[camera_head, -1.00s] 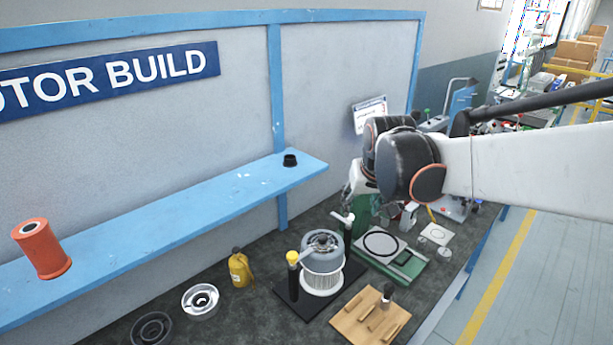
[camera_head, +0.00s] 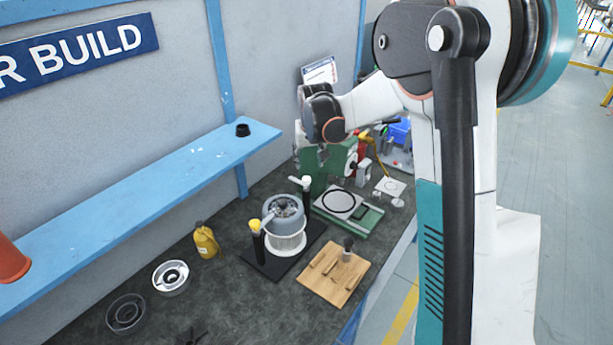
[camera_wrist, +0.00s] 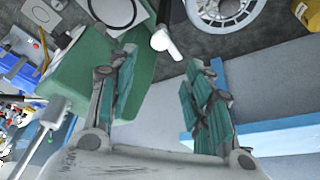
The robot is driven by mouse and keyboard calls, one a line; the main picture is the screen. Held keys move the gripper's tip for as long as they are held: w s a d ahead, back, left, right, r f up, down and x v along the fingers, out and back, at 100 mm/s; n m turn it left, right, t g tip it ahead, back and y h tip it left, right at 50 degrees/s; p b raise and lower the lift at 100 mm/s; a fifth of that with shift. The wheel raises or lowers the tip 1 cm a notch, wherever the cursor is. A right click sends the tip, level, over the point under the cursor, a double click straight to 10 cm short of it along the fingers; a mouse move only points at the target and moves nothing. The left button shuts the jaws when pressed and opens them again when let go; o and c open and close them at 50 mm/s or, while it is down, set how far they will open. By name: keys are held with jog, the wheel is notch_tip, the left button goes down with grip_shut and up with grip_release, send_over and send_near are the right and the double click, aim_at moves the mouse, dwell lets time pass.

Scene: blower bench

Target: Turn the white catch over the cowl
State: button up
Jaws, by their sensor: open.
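The white catch (camera_head: 300,181) sits on top of a black post behind and to the right of the grey cowl (camera_head: 284,207). Its short white lever points left in the head view; I cannot tell whether it reaches over the cowl's rim. In the wrist view the catch (camera_wrist: 165,42) shows just beyond and between the fingertips, apart from them, with part of the round cowl assembly (camera_wrist: 225,14) to its right. My gripper (camera_wrist: 162,62) is open and empty, with its green-padded fingers spread. In the head view its fingers are mostly hidden.
A yellow-topped post (camera_head: 255,226) stands at the cowl's front left. A green fixture (camera_head: 352,206), a wooden board (camera_head: 335,275) with pegs and a yellow bottle (camera_head: 206,241) surround the black base. The blue shelf (camera_head: 150,185) runs along the wall behind.

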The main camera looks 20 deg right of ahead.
aim_at(307, 178)
jog(key=b+x, duration=0.1)
jog(key=x, duration=1.1)
jog(key=shift+f, duration=0.15)
jog(key=shift+b, duration=0.3)
grip_shut()
